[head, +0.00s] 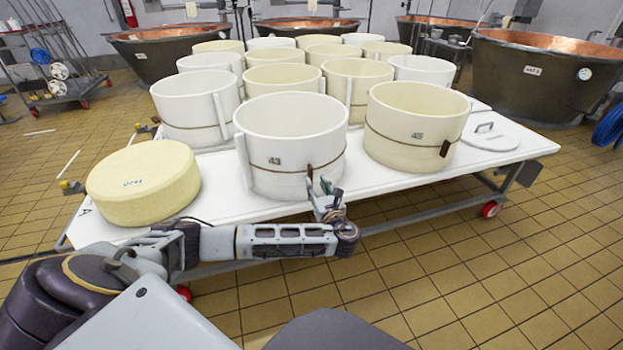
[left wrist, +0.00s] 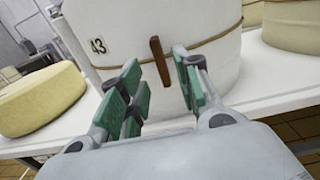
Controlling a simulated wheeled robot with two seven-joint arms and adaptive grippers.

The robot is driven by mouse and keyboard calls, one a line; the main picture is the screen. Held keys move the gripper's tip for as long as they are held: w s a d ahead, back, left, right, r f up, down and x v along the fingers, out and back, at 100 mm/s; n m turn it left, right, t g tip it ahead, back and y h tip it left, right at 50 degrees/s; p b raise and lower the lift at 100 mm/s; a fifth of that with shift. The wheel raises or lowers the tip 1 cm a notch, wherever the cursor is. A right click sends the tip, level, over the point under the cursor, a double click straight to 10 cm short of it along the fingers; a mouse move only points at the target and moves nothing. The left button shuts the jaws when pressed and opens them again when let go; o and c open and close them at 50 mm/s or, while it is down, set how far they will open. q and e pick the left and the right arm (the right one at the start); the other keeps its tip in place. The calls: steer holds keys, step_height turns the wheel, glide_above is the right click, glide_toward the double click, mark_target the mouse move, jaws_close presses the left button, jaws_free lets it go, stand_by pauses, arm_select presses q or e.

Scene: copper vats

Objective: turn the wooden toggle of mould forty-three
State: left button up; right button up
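Mould forty-three (head: 288,140) is a white cylinder at the front of the table, with a "43" label and a thin brown band around it. Its label also shows in the left wrist view (left wrist: 97,46). Its wooden toggle (left wrist: 160,61) is a small brown bar on the band, standing nearly upright with a slight tilt. In the head view the toggle (head: 310,178) is just left of my left gripper (head: 327,188). In the left wrist view my left gripper (left wrist: 158,72) is open, its green-padded fingers on either side of the toggle with visible gaps. My right gripper is not in view.
A cream mould (head: 415,125) with its own toggle stands to the right, and several more moulds stand behind. A cheese wheel (head: 144,182) lies at the left. A white lid (head: 490,137) lies on the table's (head: 525,148) right end. Copper vats (head: 530,75) stand behind.

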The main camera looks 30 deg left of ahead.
mark_target(312, 176)
arm_select(q)
steer(key=shift+b+x, duration=0.8)
steer(key=shift+x, duration=2.3)
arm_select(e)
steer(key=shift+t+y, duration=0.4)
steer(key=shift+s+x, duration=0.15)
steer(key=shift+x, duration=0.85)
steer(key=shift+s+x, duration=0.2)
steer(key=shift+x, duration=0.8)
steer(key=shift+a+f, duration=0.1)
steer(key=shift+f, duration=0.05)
arm_select(q)
jaws_close()
